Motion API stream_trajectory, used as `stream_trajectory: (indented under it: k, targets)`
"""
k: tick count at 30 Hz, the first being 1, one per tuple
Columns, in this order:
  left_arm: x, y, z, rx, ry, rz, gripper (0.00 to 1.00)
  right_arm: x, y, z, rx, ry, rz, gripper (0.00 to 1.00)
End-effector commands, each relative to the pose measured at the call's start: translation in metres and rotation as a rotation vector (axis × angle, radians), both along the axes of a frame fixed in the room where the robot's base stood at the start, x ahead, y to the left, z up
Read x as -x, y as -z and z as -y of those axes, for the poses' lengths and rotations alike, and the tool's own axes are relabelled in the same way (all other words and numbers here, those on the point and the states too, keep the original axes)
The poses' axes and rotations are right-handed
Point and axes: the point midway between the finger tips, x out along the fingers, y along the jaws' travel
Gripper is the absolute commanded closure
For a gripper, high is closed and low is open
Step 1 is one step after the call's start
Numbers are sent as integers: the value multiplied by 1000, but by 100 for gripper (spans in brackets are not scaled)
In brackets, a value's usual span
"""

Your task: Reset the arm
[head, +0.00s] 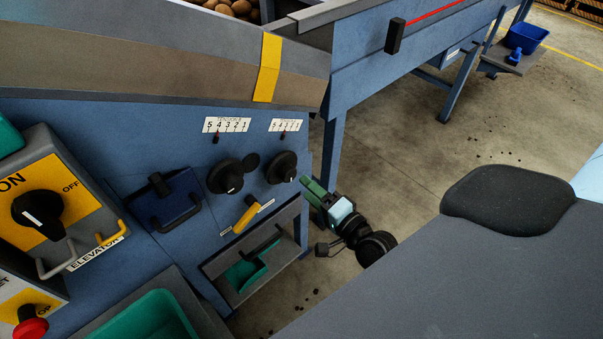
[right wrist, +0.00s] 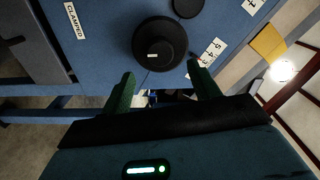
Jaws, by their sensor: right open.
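My right gripper (head: 318,193) shows in the head view just right of the blue machine panel's edge, below and right of the second black knob (head: 282,167). Its green fingers point up and left toward the panel. In the right wrist view the gripper (right wrist: 162,90) has its two fingers spread apart with nothing held between them. A black knob (right wrist: 160,44) stands on the blue panel beyond the fingertips. I cannot tell whether a finger touches the panel. My left gripper is not in view.
The panel also has another black knob (head: 226,176), a yellow lever (head: 246,216), a blue latch box (head: 168,200) and an open compartment (head: 253,262) with a green insert. A yellow ELEVATOR switch box (head: 45,205) juts out at left. Open floor (head: 400,130) lies behind the gripper.

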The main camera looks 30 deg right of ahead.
Motion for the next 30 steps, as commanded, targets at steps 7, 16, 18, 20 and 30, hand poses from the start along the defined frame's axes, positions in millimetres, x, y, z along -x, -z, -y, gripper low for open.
stream_trajectory:
  k: [7,16,18,20,30]
  targets:
    - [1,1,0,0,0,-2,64,14,0,2,0,0,1,39]
    - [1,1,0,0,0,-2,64,14,-1,2,0,0,1,39]
    - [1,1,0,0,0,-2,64,14,-1,2,0,0,1,39]
    - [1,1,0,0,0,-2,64,13,0,2,0,0,1,39]
    - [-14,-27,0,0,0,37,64,63,16,-24,242,-73,-101,39]
